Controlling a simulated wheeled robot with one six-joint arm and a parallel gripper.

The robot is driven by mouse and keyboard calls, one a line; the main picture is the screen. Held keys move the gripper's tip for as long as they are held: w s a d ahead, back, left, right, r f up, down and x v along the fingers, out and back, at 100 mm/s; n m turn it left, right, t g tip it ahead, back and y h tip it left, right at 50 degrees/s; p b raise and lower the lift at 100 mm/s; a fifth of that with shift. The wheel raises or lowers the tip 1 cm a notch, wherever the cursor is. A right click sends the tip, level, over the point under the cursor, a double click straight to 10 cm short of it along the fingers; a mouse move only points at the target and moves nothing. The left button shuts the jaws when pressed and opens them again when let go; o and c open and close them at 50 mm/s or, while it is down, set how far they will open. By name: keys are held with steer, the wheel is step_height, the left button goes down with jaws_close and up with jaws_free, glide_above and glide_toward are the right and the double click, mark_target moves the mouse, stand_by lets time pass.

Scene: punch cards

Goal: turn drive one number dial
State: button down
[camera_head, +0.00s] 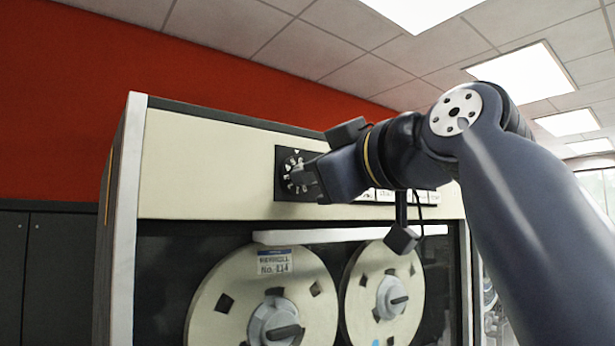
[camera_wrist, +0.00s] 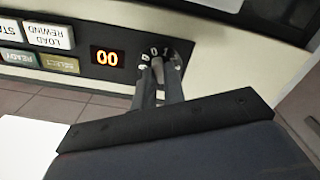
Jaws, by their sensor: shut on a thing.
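The number dial (camera_head: 291,166) is a dark round knob with white markings on the black control panel (camera_head: 285,193) of the tape drive. In the wrist view the dial (camera_wrist: 155,50) shows white digits around its edge, beside a display (camera_wrist: 107,58) with lit orange digits that look like 00, upside down. My gripper (camera_head: 306,178) reaches the panel from the right. In the wrist view both fingers of my gripper (camera_wrist: 158,75) are shut on the dial. The fingers hide part of the dial's face.
The tape drive cabinet (camera_head: 210,165) has two tape reels (camera_head: 240,300) (camera_head: 358,290) below the panel. Labelled buttons (camera_wrist: 48,35), including LOAD REWIND, sit beside the display. A dark cabinet (camera_head: 45,275) stands at the left. A red wall (camera_head: 60,110) is behind.

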steer(key=shift+f+n+b, duration=0.15)
steer(key=shift+n+b, duration=0.6)
steer(key=shift+n, duration=3.35)
steer(key=c, duration=1.5)
jaws_free()
steer(key=shift+s+d, duration=0.1)
steer(key=shift+b+v, duration=1.1)
steer(key=shift+v, duration=4.15)
